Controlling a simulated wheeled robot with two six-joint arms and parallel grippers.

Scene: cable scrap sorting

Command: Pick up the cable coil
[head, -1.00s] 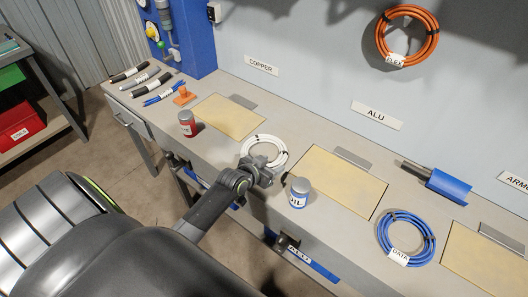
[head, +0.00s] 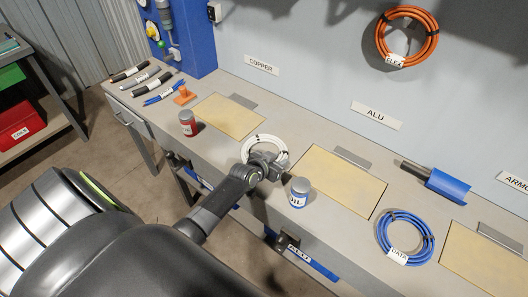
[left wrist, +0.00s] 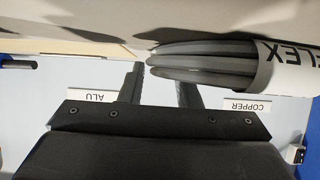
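A white cable coil (head: 277,141) lies on the bench between two tan mats in the head view. My left gripper (head: 268,165) is over its near side and hides part of it. In the left wrist view, which is upside down, grey-white coil strands (left wrist: 205,58) with a FLEX label cross close above the fingers. My left gripper's fingers (left wrist: 162,78) stand apart with a gap between them. The strands hide the tip of one finger, and I cannot tell whether they touch. A blue coil labelled DATA (head: 403,222) lies farther right. An orange coil (head: 436,40) hangs on the wall.
A blue-and-grey can (head: 299,192) stands just right of my left gripper. A red can (head: 187,123) stands to the left. Short cable pieces (head: 150,80) lie at the far left end. The tan mats (head: 335,180) are bare.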

